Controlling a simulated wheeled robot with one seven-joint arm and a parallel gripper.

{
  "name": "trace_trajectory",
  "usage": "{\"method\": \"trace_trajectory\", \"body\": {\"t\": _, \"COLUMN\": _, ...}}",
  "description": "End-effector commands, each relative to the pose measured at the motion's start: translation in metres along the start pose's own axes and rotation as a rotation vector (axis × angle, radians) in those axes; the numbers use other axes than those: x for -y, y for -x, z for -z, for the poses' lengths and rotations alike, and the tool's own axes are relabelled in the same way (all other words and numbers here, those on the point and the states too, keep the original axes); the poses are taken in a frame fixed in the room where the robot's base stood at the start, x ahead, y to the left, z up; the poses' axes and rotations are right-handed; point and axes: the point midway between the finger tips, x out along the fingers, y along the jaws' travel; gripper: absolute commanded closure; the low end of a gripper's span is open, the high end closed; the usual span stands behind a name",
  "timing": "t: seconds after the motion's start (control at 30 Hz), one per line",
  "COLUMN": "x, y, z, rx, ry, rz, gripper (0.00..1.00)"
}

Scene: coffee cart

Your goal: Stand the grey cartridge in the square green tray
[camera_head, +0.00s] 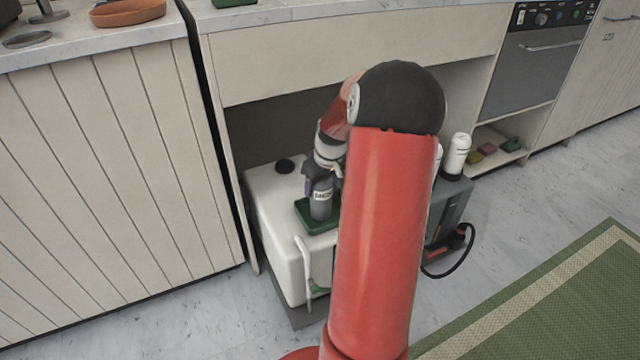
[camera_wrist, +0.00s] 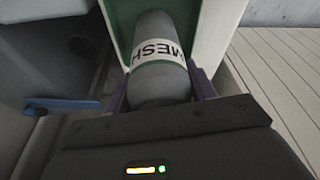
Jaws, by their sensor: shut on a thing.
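The grey cartridge (camera_head: 321,203) has a white label band; in the wrist view the cartridge (camera_wrist: 158,75) shows the letters "MESH". It is upright at the square green tray (camera_head: 303,209), which sits on a white tank-like box. In the head view its lower end appears within the tray's outline; I cannot tell whether it touches the tray floor. My gripper (camera_head: 323,176) is shut on the cartridge from above, with fingers on both sides; it also shows in the wrist view (camera_wrist: 160,95). My red arm hides the tray's right side. A green tray part (camera_wrist: 122,28) shows behind the cartridge.
The white box (camera_head: 270,205) stands in an open bay under the counter (camera_head: 350,55). A black cap (camera_head: 284,166) is on its top. White-topped cylinders (camera_head: 457,152) and a grey unit stand to the right. A blue lever (camera_wrist: 62,104) shows left in the wrist view.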

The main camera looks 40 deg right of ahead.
Motion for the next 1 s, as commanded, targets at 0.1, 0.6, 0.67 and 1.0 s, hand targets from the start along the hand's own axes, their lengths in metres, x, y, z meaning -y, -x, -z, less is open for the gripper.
{"method": "trace_trajectory", "body": {"t": 0.1, "x": 0.000, "y": -0.001, "z": 0.000, "rx": -0.001, "ry": 0.000, "rz": 0.000, "gripper": 0.77}}
{"method": "trace_trajectory", "body": {"t": 0.6, "x": 0.000, "y": -0.002, "z": -0.001, "rx": 0.000, "ry": -0.001, "rz": 0.001, "gripper": 0.23}}
{"method": "trace_trajectory", "body": {"t": 0.67, "x": 0.000, "y": 0.000, "z": 0.000, "rx": 0.000, "ry": -0.001, "rz": 0.000, "gripper": 0.23}}
{"method": "trace_trajectory", "body": {"t": 1.0, "x": -0.001, "y": 0.056, "z": 0.001, "rx": -0.004, "ry": -0.002, "rz": -0.004, "gripper": 0.23}}
